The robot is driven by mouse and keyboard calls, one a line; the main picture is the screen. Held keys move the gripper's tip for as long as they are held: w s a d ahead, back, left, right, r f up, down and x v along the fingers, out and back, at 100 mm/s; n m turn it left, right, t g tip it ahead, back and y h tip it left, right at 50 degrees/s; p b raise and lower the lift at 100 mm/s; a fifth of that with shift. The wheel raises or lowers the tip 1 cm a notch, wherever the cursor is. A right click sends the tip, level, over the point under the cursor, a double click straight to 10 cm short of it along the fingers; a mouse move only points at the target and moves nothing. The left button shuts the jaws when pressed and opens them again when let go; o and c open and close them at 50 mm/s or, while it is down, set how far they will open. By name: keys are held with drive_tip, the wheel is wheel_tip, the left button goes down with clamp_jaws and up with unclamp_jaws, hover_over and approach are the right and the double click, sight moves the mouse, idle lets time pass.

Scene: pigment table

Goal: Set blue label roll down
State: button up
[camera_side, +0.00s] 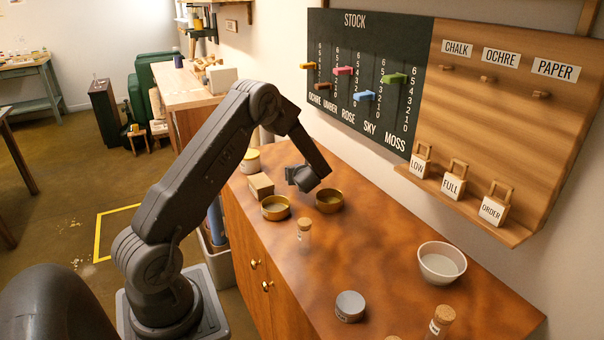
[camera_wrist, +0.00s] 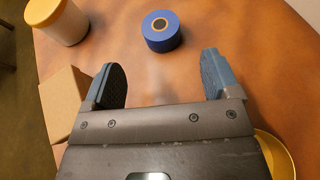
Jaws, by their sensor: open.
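The blue label roll (camera_wrist: 161,32) sits on the brown counter (camera_wrist: 215,30) in the wrist view, lying flat with its round core facing up. My gripper (camera_wrist: 160,72) is open, with its two dark fingers spread and nothing between them. The roll is ahead of the fingertips and apart from both. In the side view my gripper (camera_side: 303,182) is low over the far part of the counter, and the roll cannot be made out there.
A yellow-lidded jar (camera_wrist: 66,27) and a cardboard box (camera_wrist: 65,105) stand left of the roll and fingers. A brass bowl (camera_wrist: 276,157) is at lower right. In the side view, a corked jar (camera_side: 304,236), white bowl (camera_side: 441,265) and grey tin (camera_side: 350,307) stand nearer.

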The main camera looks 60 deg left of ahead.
drive_tip(key=shift+v, duration=0.85)
drive_tip(key=s+d+r+n+g, duration=0.2)
drive_tip(key=s+d+r+n, duration=0.2)
drive_tip(key=d+r+n, duration=0.4)
drive_tip(key=s+d+r+n+h, duration=0.4)
drive_tip(key=s+d, duration=0.3)
drive_tip(key=d, duration=0.2)
drive_tip(key=s+d+r+n+t+h, duration=0.1)
drive_tip(key=s+d+r+n+h, duration=0.3)
drive_tip(key=s+d, duration=0.3)
drive_tip(key=s+d+r+n+t+h, duration=0.1)
drive_tip(key=s+d+r+n+h, duration=0.3)
drive_tip(key=d, duration=0.9)
drive_tip(key=s+n, duration=0.2)
drive_tip(key=s, duration=0.1)
drive_tip(key=shift+r+n, duration=0.25)
drive_tip(key=shift+n, duration=0.05)
